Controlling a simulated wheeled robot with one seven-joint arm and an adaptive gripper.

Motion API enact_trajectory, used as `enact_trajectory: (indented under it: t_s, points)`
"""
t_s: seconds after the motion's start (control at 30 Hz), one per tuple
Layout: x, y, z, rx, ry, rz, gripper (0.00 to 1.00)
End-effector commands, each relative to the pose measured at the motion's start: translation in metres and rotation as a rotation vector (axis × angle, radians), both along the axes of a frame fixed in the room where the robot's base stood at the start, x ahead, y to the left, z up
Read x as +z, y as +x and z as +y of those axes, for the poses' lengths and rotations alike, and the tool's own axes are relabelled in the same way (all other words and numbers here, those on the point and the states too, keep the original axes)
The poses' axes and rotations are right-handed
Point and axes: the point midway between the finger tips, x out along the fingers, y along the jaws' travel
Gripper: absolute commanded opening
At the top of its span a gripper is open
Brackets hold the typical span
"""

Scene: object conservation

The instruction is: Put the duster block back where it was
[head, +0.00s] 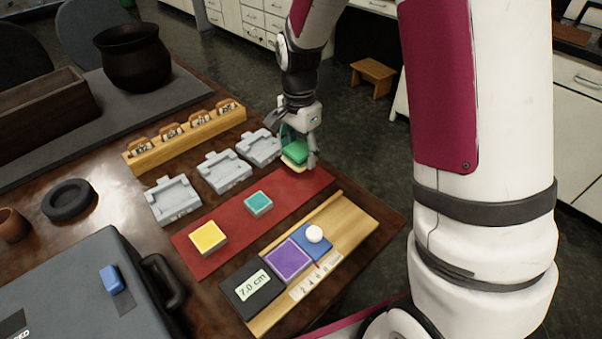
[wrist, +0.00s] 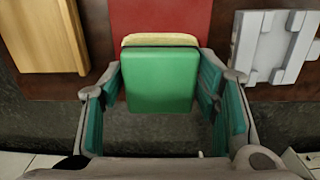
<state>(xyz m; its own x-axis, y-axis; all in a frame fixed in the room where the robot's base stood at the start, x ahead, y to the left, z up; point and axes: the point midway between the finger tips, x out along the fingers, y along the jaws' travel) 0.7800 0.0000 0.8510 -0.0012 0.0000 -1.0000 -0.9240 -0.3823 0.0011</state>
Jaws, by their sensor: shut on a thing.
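The green block with a pale cream layer (head: 294,152), which I take to be the duster block, is between the fingers of my gripper (head: 299,148). My gripper is shut on it at the far right end of the red mat (head: 222,247). In the wrist view the green block (wrist: 159,82) sits between the two fingers (wrist: 162,88), with its cream edge toward the red mat (wrist: 160,17). I cannot tell whether the block touches the mat or is just above it. A yellow block (head: 208,236) and a smaller teal block (head: 258,202) lie on the mat.
Several grey moulded holders (head: 224,172) stand left of the mat. A wooden rail (head: 350,225) with a purple block (head: 288,261), a blue block with a white knob (head: 314,235) and a black "7.0 cm" block (head: 240,291) lies along the right. A grey case (head: 70,290) fills the front left.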

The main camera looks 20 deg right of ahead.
Motion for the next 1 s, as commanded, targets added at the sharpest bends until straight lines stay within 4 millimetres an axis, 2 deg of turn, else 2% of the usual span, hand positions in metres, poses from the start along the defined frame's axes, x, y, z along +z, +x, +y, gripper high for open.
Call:
enact_trajectory:
  t_s: [0.1, 0.33, 0.53, 0.93, 0.97, 1.0]
  points:
    - [-0.019, 0.000, 0.000, 0.000, 0.000, 0.002, 0.21]
    - [-0.035, 0.000, 0.000, 0.001, 0.000, 0.001, 0.21]
    - [-0.062, -0.001, 0.000, 0.000, 0.000, 0.002, 0.21]
    - [-0.068, 0.000, 0.000, 0.001, 0.000, 0.000, 0.21]
    - [-0.067, 0.000, 0.000, 0.000, 0.000, 0.000, 0.60]
    - [-0.067, 0.000, 0.000, 0.000, 0.000, 0.000, 0.70]
